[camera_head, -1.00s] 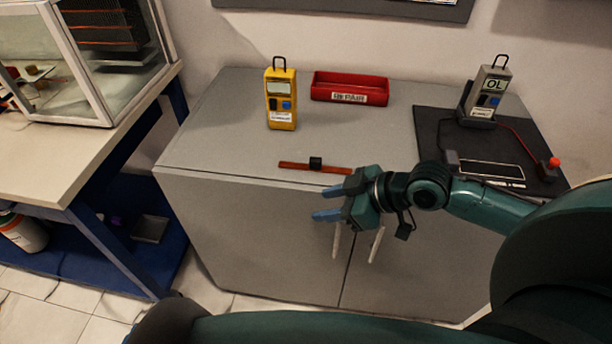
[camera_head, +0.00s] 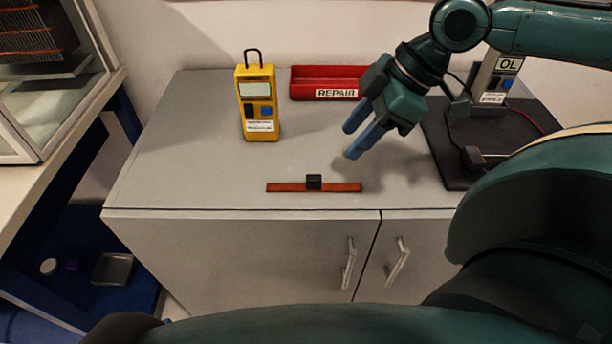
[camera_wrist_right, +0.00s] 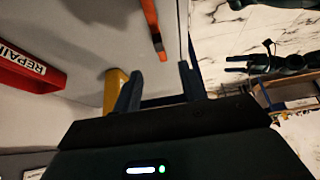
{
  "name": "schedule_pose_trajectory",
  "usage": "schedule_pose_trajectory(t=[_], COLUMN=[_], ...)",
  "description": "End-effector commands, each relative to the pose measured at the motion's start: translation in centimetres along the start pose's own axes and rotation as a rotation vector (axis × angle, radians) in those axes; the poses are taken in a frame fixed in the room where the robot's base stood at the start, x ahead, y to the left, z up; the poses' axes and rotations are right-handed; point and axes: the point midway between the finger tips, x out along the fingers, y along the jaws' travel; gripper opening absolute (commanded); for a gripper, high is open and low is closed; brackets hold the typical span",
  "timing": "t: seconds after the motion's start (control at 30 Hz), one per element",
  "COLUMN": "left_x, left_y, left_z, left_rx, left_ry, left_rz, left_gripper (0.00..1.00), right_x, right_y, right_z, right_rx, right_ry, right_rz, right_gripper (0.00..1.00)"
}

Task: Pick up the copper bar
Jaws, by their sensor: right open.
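The copper bar (camera_head: 345,187) lies flat near the front edge of the grey cabinet top, with a small black block (camera_head: 314,182) at its middle. In the right wrist view the bar (camera_wrist_right: 150,20) shows as an orange strip at the top, beyond the fingers. My right gripper (camera_head: 350,141) is open and empty, above the cabinet top, up and to the right of the bar and apart from it. Its two fingers also show in the wrist view (camera_wrist_right: 160,72). A dark shape at the right of the wrist view looks like my left gripper, too small to judge.
A yellow meter (camera_head: 258,105) stands upright behind the bar, left of a red REPAIR tray (camera_head: 300,84). The cabinet top (camera_head: 200,170) around the bar is clear.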

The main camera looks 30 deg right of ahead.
Motion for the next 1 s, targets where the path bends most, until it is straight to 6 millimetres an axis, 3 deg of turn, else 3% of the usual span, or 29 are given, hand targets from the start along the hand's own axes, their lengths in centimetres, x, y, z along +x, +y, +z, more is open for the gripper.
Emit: schedule_pose_trajectory(t=[0.07, 0.3, 0.57, 0.83, 1.0], left_x=[-0.1, -0.3, -0.4, -0.5, -0.8], left_y=[-0.1, -0.2, -0.3, -0.5, -0.6], left_z=[0.2, 0.0, -0.1, -0.1, -0.4], left_rx=[0.003, 0.008, 0.011, 0.023, 0.029], left_ry=[0.008, 0.025, 0.034, 0.062, 0.074], left_rz=[-0.002, -0.006, -0.008, -0.014, -0.018], left_gripper=[1.00, 1.00, 1.00, 1.00, 1.00], right_x=[1.7, 5.0, 6.7, 10.4, 11.6], right_y=[-0.1, 0.0, 0.1, 0.5, 0.6], right_z=[0.0, -0.1, -0.1, -0.1, -0.1], right_rx=[0.002, 0.002, 0.002, 0.002, 0.001], right_ry=[0.008, 0.008, 0.004, 0.007, 0.004], right_rz=[-0.006, -0.002, 0.002, -0.001, 0.002], right_gripper=[0.42, 0.42, 0.42, 0.42, 0.42])
